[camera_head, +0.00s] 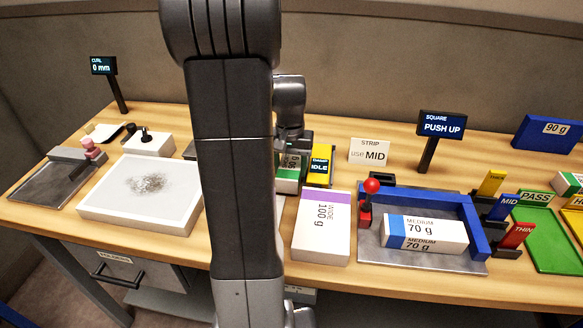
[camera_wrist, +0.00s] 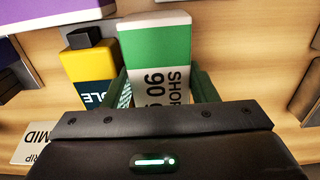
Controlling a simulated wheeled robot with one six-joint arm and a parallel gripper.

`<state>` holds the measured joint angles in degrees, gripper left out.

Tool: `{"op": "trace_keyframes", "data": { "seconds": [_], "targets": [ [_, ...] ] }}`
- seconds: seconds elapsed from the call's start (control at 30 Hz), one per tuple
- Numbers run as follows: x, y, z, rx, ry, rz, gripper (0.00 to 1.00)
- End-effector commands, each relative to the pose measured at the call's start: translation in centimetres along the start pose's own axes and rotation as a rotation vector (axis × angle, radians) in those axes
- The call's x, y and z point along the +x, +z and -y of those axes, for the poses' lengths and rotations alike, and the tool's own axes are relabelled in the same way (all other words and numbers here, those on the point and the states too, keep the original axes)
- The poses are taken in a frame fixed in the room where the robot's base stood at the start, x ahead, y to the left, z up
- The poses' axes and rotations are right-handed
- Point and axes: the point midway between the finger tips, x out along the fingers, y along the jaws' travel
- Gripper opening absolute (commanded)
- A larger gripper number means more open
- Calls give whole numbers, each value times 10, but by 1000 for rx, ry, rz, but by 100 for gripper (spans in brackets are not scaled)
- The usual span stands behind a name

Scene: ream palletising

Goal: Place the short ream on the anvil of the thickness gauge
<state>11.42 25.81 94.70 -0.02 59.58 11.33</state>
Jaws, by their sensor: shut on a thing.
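The short ream (camera_wrist: 158,45) is a green and white block with "SHORT 90" print, seen in the wrist view. My gripper (camera_wrist: 163,88) is shut on it, with one green finger along each long side. In the head view the short ream (camera_head: 288,175) shows only partly beside my arm, over the table behind the wide ream. I cannot tell whether its underside touches anything. I cannot make out the thickness gauge or its anvil for sure; my arm hides the middle of the table.
A yellow damp meter (camera_head: 320,168) reading "IDLE" stands close right of the short ream. The wide 100 g ream (camera_head: 320,235) lies in front. A squaring tray (camera_head: 408,262) with blue walls holds a medium 70 g ream (camera_head: 424,234). A white slab (camera_head: 105,197) lies left.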

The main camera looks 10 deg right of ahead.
Motion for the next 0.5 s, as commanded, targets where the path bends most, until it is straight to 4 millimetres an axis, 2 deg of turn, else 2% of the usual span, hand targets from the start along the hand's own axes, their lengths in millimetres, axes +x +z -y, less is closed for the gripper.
{"op": "trace_keyframes", "data": {
  "seconds": [0.1, 0.43, 0.47, 0.5],
  "targets": [
    [8, 0, 0, 0, 0, -1, 23],
    [11, 0, 0, 0, 0, -2, 23],
    [12, 0, 0, 0, 0, -1, 55],
    [11, 0, 0, 0, 0, -1, 62]
  ]
}}
